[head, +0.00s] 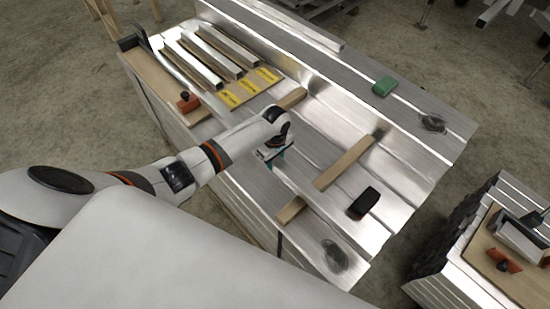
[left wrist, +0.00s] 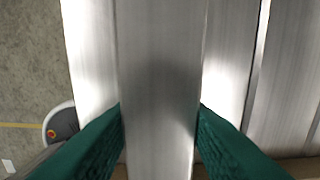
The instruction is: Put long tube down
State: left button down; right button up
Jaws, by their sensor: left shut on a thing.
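In the left wrist view a long, flat-faced, shiny aluminium tube (left wrist: 160,70) runs up the middle of the picture. The green fingers of my left gripper (left wrist: 160,118) press on its two sides, one on each side. In the head view my left gripper (head: 270,153) points down over the near half of the large aluminium stack. There I cannot tell the held tube from the bright metal around it, nor whether it touches the surface below. My right gripper is not in view.
The aluminium stack (head: 400,165) carries wooden strips (head: 345,163), a black block (head: 364,203), a green block (head: 384,86), short metal profiles (head: 213,57) by yellow labels (head: 249,87), and an orange-handled tool (head: 188,102). A second stack (head: 450,280) stands at right, with floor between.

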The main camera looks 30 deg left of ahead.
pick_arm(q)
jog(key=shift+f, duration=0.35)
jog(key=c, duration=0.9)
grip_release()
notch_tip(320, 180, up, 13)
jog(key=shift+r+p, duration=0.1)
jog(key=shift+p, duration=0.4)
